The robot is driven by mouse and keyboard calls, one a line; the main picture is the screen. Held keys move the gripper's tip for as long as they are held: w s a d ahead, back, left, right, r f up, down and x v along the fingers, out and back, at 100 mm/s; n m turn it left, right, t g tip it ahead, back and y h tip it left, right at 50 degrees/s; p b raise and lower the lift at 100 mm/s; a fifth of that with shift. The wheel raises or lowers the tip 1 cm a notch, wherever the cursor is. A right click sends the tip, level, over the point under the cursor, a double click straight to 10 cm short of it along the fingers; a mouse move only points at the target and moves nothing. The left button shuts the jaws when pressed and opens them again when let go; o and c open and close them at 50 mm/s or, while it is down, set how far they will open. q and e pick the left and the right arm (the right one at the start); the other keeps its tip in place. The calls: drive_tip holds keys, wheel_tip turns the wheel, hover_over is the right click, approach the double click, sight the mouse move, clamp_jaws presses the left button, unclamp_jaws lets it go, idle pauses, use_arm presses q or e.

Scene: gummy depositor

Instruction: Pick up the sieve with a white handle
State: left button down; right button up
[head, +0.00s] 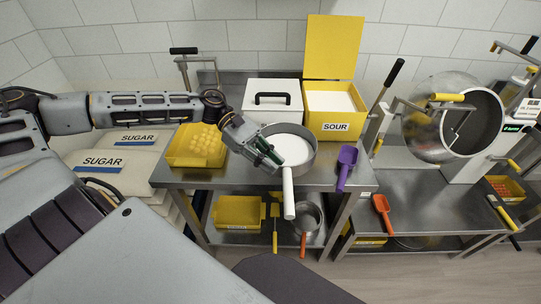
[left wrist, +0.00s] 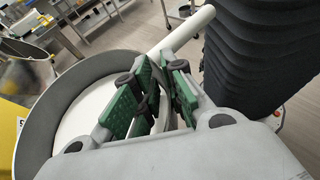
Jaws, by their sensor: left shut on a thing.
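The sieve is a round grey pan with a pale inside and a white handle (head: 288,192) that points toward me past the table's front edge. Its grey rim (head: 312,163) sits over the middle of the steel table. My left gripper (head: 270,158) is shut on the left side of the rim. In the left wrist view, the green-padded fingers (left wrist: 155,92) close on the sieve's wall, with the white handle (left wrist: 182,30) just beyond them. I cannot tell whether the sieve touches the tabletop. My right gripper is not in view.
A yellow tray (head: 183,160) of yellow pieces stands left on the steel table (head: 230,181). A white lidded box (head: 273,115) and an open yellow SOUR bin (head: 336,127) stand behind the sieve. A purple scoop (head: 347,158) lies close on its right. A drum machine stands farther right.

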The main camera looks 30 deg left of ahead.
use_arm(q)
drive_tip(key=s+d+p, duration=0.1)
drive_tip(key=s+d, duration=0.5)
drive_tip(key=s, duration=0.3)
drive_tip(key=shift+s, duration=0.35)
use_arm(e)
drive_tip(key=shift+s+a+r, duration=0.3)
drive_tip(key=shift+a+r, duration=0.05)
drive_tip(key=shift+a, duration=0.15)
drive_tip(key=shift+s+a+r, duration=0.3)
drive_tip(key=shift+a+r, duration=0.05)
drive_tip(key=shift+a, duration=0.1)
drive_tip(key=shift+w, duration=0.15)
use_arm(q)
drive_tip(key=c, duration=2.1)
unclamp_jaws()
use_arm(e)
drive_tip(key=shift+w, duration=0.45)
use_arm(q)
clamp_jaws()
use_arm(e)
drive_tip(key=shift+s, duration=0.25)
